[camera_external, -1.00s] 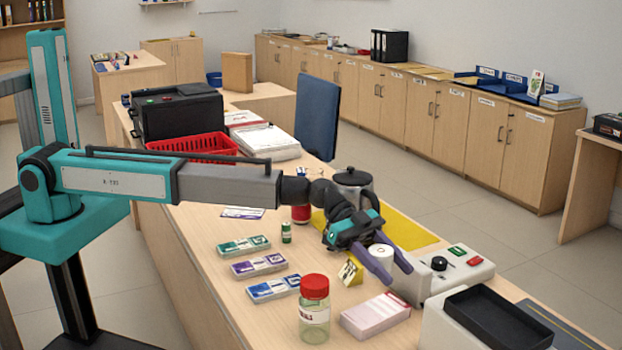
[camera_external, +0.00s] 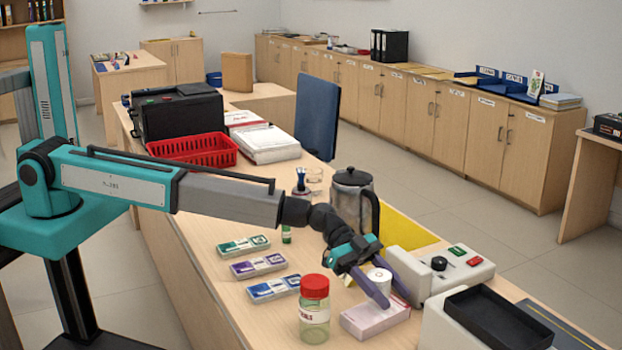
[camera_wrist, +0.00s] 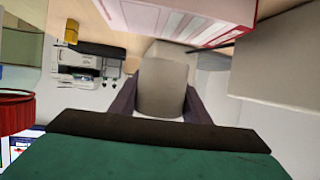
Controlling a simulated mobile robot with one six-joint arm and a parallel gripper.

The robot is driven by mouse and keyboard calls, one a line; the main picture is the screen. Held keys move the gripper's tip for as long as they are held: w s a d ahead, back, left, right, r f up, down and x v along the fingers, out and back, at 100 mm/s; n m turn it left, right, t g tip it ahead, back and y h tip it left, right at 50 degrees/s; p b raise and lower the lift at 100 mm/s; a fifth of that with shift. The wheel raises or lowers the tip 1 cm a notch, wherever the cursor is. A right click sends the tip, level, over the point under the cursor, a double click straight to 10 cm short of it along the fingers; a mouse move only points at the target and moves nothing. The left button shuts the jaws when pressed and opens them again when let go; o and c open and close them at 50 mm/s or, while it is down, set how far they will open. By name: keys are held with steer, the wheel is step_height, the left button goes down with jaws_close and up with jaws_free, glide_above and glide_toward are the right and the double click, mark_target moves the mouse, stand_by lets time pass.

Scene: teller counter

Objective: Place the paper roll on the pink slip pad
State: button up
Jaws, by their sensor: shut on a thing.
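The white paper roll (camera_external: 380,279) is upright between the fingers of my gripper (camera_external: 382,288), which is shut on it. In the external view the roll overlaps the rear part of the pink slip pad (camera_external: 372,322); I cannot tell whether it touches the pad or hangs just above it. In the wrist view the roll (camera_wrist: 164,88) sits between the two purple fingers of my gripper (camera_wrist: 158,98). The pad (camera_wrist: 180,18) shows beyond it at the top, with pink edges and stripes. The roll's underside is hidden.
A jar with a red lid (camera_external: 314,308) stands just left of the pad. A device with a black knob (camera_external: 439,263) and a black tray (camera_external: 498,318) lie to the right. A coffee pot (camera_external: 352,200) stands behind my wrist. Several banknote bundles (camera_external: 258,265) lie left.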

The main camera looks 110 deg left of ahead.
mark_target(386, 316)
steer(key=shift+f+p, duration=0.5)
steer(key=shift+f, duration=1.4)
steer(key=shift+f+b, duration=0.15)
steer(key=shift+b, duration=0.15)
steer(key=o, duration=1.1)
steer(key=shift+r+p, duration=0.25)
steer(key=shift+p, duration=0.15)
